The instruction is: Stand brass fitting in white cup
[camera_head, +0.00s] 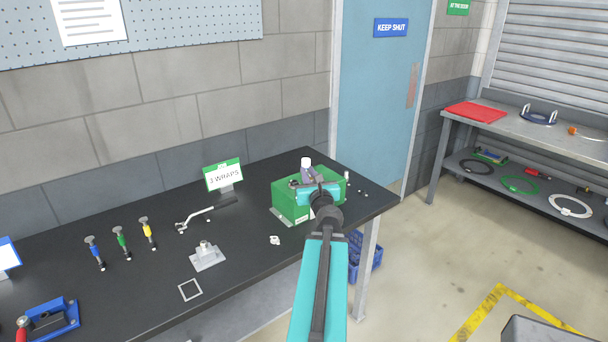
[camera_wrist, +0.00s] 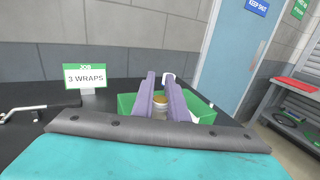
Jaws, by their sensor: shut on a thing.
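My gripper (camera_head: 308,174) reaches out over the green box (camera_head: 284,197) near the table's far right end. I cannot make out the white cup for certain.
A 3 WRAPS sign (camera_head: 223,176) stands left of the green box. A bent metal tool (camera_head: 196,218), a grey mount (camera_head: 207,256), a square frame (camera_head: 190,290) and several coloured-handled tools lie further left. The black table (camera_head: 145,295) has free room at the front.

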